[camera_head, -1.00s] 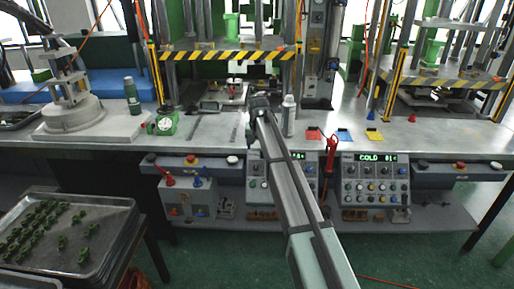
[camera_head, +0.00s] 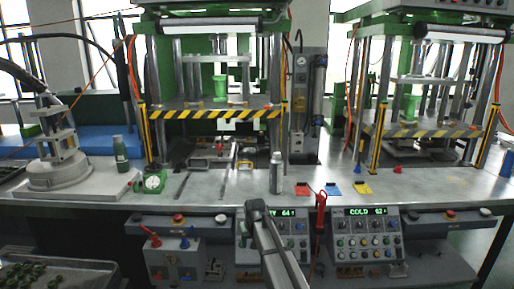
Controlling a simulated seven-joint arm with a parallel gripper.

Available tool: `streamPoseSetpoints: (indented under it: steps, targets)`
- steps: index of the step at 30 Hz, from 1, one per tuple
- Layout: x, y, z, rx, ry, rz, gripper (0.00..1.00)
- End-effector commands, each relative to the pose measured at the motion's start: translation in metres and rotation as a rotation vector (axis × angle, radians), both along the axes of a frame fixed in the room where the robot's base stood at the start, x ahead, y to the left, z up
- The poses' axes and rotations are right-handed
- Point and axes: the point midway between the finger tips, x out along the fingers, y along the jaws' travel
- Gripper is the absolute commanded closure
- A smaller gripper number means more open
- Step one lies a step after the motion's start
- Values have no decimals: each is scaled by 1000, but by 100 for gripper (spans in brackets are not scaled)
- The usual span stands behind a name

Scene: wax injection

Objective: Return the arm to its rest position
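My arm (camera_head: 272,250) reaches up from the bottom centre of the head view, in front of the work table (camera_head: 330,205). Its far end (camera_head: 256,206) stands before the table's front edge, overlapping the left control panel in the picture. My gripper's fingers cannot be made out at the arm's end, so I cannot tell whether they are open or shut. No held object shows there.
A spray can (camera_head: 276,172) stands on the table behind the arm's end. Two green presses (camera_head: 215,112) stand behind, with striped guards. Control panels (camera_head: 362,232) line the front. A tray of green parts (camera_head: 95,268) is at lower left. A green bottle (camera_head: 121,153) stands left.

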Motion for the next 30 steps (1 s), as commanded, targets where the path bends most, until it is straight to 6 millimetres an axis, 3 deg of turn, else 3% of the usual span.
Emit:
streamPoseSetpoints:
  steps: [1, 3, 15, 24, 30]
  targets:
    - [-20, -7, -21, -6, 21, 3, 42]
    - [-39, -16, -48, -13, 48, 5, 42]
    - [-153, -65, -177, -48, 219, -12, 42]
    - [-247, -101, -252, -68, 358, -44, 42]
    - [-312, -122, -291, -79, 455, -67, 42]
